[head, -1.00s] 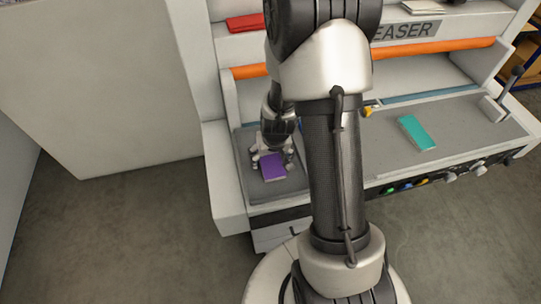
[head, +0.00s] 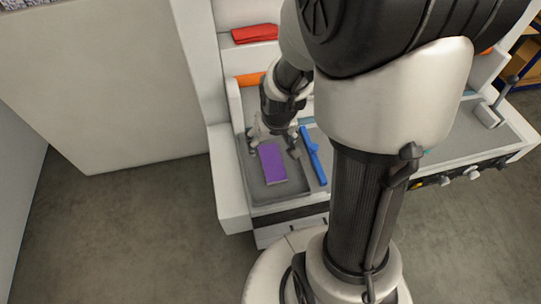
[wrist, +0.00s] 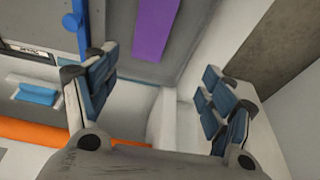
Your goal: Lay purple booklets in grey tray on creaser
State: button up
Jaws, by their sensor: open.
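A purple booklet (head: 272,163) lies flat in the grey tray (head: 296,190) at the left end of the creaser (head: 233,200). It also shows at the top of the wrist view (wrist: 155,28), cut off by the edge. My gripper (head: 274,144) is open over the far end of the tray, beyond the booklet's middle. In the wrist view, nothing is between the spread fingers (wrist: 158,85), and the booklet is apart from them. I see no other purple booklet.
A blue bar-like thing (head: 313,155) lies just right of the tray. A red item (head: 254,34) sits on the upper shelf. An orange bar (head: 251,78) runs across the machine behind. My arm hides the middle of the creaser. The floor at left is clear.

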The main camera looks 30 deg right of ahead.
jog(key=s+a+r+n, duration=0.1)
jog(key=s+a+r, duration=0.4)
jog(key=s+r, duration=0.3)
jog(key=s+a+r+n+t, duration=0.1)
jog(key=s+a+r, duration=0.3)
jog(key=s+r, duration=0.4)
notch_tip(320, 180, up, 2)
jog(key=shift+s+a+r+n+y, duration=0.15)
jog(key=shift+a+r+n+y, duration=0.05)
jog(key=shift+a+n+y, duration=0.2)
jog(key=shift+f, duration=0.1)
notch_tip(320, 180, down, 6)
jog(key=b, duration=0.6)
jog(key=shift+f, duration=0.1)
